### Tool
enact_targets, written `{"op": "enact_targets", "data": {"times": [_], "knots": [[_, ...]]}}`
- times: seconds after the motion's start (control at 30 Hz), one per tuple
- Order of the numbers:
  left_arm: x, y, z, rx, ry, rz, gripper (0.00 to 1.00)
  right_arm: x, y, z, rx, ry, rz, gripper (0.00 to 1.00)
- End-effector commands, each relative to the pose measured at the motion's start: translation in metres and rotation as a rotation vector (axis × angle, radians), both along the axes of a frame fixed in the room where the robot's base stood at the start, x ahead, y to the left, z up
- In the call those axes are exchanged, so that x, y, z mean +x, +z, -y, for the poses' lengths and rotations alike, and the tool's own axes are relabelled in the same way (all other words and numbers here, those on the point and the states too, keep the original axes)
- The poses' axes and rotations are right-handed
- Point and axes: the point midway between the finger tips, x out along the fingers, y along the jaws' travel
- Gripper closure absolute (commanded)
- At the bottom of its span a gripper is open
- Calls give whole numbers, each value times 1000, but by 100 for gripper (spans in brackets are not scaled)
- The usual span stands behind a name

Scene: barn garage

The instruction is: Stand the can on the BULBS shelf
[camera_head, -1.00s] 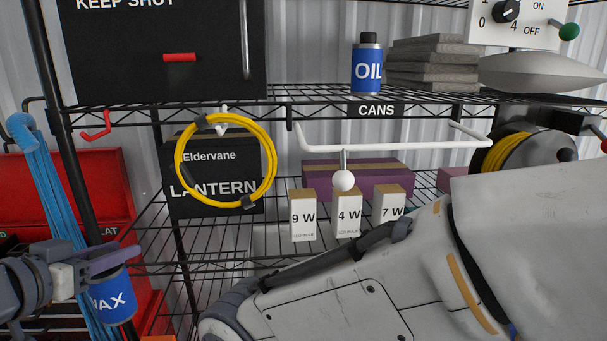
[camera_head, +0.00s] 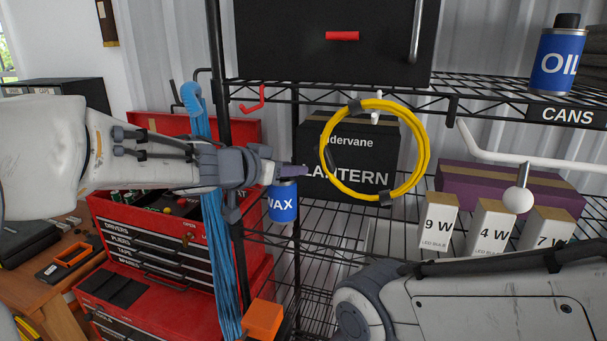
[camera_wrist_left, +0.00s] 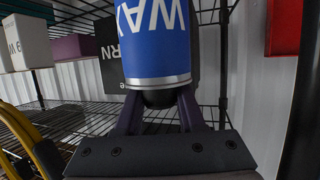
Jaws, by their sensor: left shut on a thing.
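The blue can (camera_head: 284,203) marked WAX is upright in the head view, in front of the lower left of the LANTERN box. My left gripper (camera_head: 291,171) is shut on its top end and holds it off the shelf. In the left wrist view the can (camera_wrist_left: 155,45) appears upside down between the purple fingers (camera_wrist_left: 160,108) of my left gripper. The wire shelf (camera_head: 385,242) with the bulb boxes is right of the can; no BULBS label is visible. My right gripper is out of view; my right arm crosses the lower right.
Several bulb boxes (camera_head: 438,222) stand on the right. A yellow cable coil (camera_head: 421,165) hangs before the LANTERN box (camera_head: 312,188). A white rail with a ball end (camera_head: 518,200) juts out. A black post (camera_head: 222,110) and blue cables (camera_head: 212,225) stand left. Bare wire shelf lies below the coil.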

Motion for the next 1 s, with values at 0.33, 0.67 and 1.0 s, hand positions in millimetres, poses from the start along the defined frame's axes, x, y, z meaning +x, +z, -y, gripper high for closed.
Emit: {"op": "enact_targets", "data": {"times": [0.33,0.67,1.0], "knots": [[38,2,27,-1,-2,2,100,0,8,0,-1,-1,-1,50],[41,-35,29,0,0,2,100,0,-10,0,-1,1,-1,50],[41,-38,28,1,0,1,58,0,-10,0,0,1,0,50]]}}
